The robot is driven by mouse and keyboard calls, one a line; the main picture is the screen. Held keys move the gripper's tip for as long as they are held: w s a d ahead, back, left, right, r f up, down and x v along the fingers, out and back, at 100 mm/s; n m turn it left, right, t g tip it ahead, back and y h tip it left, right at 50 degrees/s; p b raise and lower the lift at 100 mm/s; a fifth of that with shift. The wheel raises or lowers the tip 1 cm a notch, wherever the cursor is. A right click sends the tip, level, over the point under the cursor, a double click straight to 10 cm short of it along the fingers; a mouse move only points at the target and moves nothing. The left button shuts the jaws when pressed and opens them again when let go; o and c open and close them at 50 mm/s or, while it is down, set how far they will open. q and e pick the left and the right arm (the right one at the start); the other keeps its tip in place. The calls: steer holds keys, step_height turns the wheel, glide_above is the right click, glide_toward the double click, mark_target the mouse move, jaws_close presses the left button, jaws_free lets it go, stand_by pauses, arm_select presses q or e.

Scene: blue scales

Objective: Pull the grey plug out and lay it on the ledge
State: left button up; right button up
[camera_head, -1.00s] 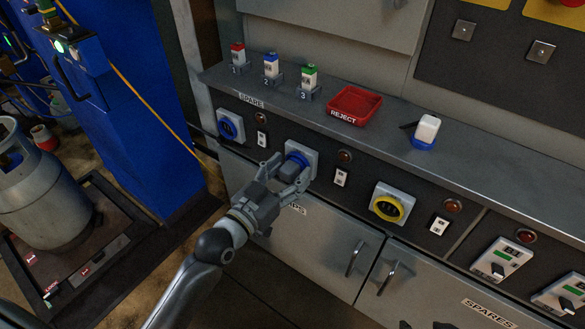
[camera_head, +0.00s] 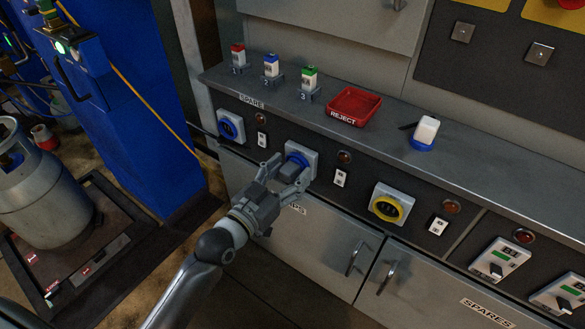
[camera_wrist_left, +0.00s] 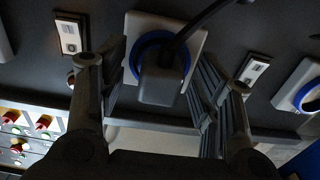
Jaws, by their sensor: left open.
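The grey plug (camera_head: 291,168) sits in a blue-ringed socket (camera_head: 302,153) on the dark front panel. In the left wrist view the plug (camera_wrist_left: 160,84) shows with a dark cable running up and right from it. My left gripper (camera_head: 287,174) is open, with one finger on each side of the plug. In the left wrist view gaps show between the plug and both fingers. The grey metal ledge (camera_head: 390,119) runs above the sockets. My right gripper is not in view.
On the ledge stand several numbered blocks (camera_head: 271,66), a red REJECT tray (camera_head: 355,104) and a white block on a blue base (camera_head: 426,130). A yellow socket (camera_head: 387,207) lies to the right. Bare ledge shows between the tray and the white block.

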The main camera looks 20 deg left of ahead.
mark_target(285, 178)
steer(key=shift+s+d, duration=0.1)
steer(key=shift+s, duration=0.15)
arm_select(q)
jaws_close()
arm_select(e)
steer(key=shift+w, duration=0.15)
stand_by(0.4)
arm_select(q)
steer(key=shift+p+v, duration=0.3)
steer(key=shift+v, duration=0.75)
steer(key=shift+s+a, duration=0.15)
steer(key=shift+s, duration=0.3)
steer(key=shift+p+v, duration=0.45)
steer(key=shift+v, duration=1)
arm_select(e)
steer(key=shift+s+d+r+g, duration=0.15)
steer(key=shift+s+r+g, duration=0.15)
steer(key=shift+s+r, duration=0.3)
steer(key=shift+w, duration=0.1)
